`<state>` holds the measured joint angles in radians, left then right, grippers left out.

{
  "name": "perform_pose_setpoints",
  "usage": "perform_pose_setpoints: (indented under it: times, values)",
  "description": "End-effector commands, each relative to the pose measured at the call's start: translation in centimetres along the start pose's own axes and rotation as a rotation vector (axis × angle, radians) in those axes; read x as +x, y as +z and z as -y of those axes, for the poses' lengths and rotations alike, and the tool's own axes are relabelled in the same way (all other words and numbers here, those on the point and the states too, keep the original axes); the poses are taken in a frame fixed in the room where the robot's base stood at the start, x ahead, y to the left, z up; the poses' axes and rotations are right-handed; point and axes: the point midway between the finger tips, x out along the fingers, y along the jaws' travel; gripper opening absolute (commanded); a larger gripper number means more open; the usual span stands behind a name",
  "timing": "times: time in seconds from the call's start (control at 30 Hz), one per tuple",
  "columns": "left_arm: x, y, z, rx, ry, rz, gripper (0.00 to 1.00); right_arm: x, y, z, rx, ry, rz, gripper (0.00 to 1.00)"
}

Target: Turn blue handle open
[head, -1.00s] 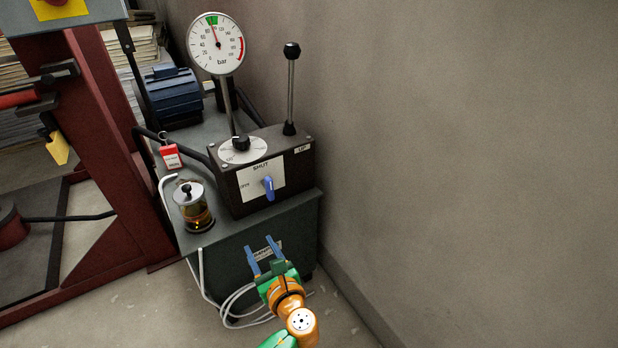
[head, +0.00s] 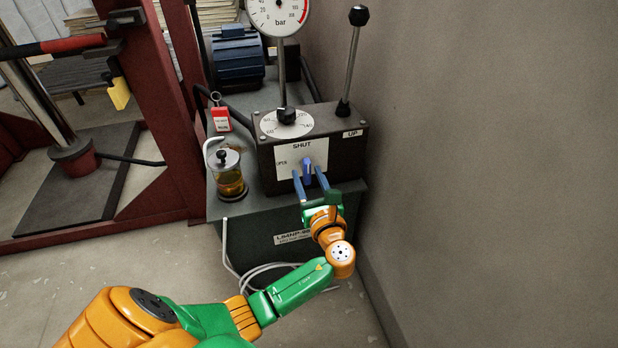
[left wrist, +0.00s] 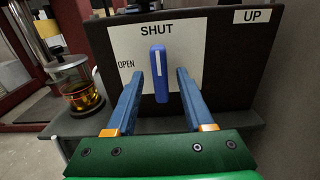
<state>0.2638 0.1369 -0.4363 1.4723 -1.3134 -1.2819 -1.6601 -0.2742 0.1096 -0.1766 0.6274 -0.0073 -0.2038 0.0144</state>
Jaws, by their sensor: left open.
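The blue handle (head: 307,170) is on the white plate on the front of a dark control box (head: 264,160). In the left wrist view the blue handle (left wrist: 159,75) stands upright, its white line pointing up to the word SHUT; OPEN is printed to its left. My left gripper (head: 310,177) is open in front of the box. Its two blue fingers (left wrist: 155,88) show on either side of the handle in the left wrist view, with gaps on both sides. I cannot tell how far the tips reach along it. My right gripper is in neither view.
A black-knobbed lever (head: 349,65) rises from the box at right, near the wall (head: 480,150). A dial (head: 286,124) and pressure gauge (head: 279,12) are on top. A glass jar of amber liquid (head: 229,178) stands left of the box. A red press frame (head: 180,110) is further left.

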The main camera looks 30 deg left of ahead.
Motion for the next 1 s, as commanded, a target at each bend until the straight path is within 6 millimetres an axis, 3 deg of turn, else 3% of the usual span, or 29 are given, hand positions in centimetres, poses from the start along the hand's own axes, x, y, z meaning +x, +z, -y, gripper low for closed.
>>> perform_pose_setpoints:
  times: [0.03,0.2,0.67,1.0]
  values:
    - [-0.02,0.0,0.0,0.0,0.0,0.0,0.47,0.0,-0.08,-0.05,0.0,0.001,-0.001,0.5]
    - [-0.03,-0.02,0.0,0.0,0.0,-0.001,0.01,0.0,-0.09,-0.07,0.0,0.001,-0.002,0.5]
    - [-0.06,-0.06,0.0,-0.058,-0.001,-0.002,0.0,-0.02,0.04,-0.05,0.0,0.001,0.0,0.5]
    - [-0.1,-0.2,-0.07,-0.322,0.0,-0.003,0.0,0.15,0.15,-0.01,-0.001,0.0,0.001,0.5]
